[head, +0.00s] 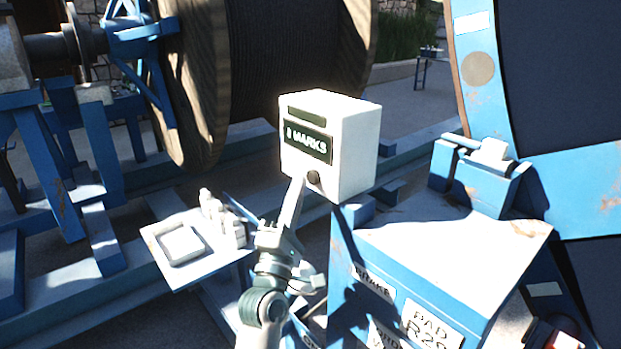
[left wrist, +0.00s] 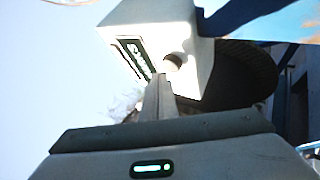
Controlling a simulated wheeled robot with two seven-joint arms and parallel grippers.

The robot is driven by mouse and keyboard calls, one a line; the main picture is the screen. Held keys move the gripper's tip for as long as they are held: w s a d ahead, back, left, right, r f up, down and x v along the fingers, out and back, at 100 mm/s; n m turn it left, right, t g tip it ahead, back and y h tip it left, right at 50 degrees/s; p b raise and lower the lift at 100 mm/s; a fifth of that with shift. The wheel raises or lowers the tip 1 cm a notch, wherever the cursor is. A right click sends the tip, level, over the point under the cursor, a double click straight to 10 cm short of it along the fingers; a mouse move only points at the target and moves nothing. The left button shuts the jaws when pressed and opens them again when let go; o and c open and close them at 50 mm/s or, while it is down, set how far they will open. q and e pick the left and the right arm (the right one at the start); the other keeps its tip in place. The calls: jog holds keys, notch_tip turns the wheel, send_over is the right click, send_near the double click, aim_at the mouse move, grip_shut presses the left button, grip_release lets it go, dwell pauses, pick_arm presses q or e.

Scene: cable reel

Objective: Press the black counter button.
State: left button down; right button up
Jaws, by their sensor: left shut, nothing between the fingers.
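The white counter box (head: 352,150) stands in the middle of the head view, with a dark "MARKS" label (head: 307,143) and a dark strip above it. The round black button (head: 313,178) is low on the same face. My left gripper (head: 301,182) is shut and empty, its fingertips pointing up beside the button's left edge. My right gripper is not in view.
A blue cabinet (head: 450,245) with a pale top stands right of my arm. A small table (head: 160,262) with a white tray (head: 183,244) and small pale items is at the left. A large wooden cable reel (head: 290,60) stands behind the box; blue frame beams surround it.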

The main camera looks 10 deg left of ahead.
pick_arm(q)
jog(key=s+a, duration=0.1)
jog(key=s, duration=0.1)
jog(key=s+a+p, duration=0.1)
jog(key=s+a, duration=0.1)
dwell(0.6)
dwell(0.6)
